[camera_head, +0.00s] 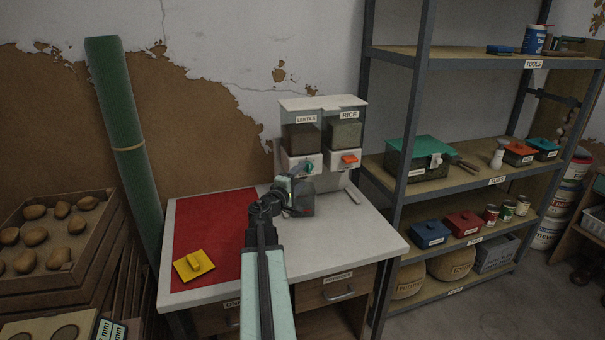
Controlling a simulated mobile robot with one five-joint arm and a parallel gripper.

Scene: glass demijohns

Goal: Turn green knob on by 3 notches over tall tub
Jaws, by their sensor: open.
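A two-part dispenser with lentils and rice bins stands at the back of the white table (340,250). The green knob (309,168) is on the front of the lentils side, partly hidden by my arm's end. An orange knob (350,158) is on the rice side. My gripper (302,179) is open, close in front of the green knob and just below it; I cannot tell whether they touch. The knob's notch position is too small to read. I cannot make out a tall tub; the space under the lentils outlet is largely hidden by my wrist.
The table's right front is clear. A metal shelf (405,150) with boxes and cans stands at right. A green roll (130,150) and potato crate (85,262) are at left.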

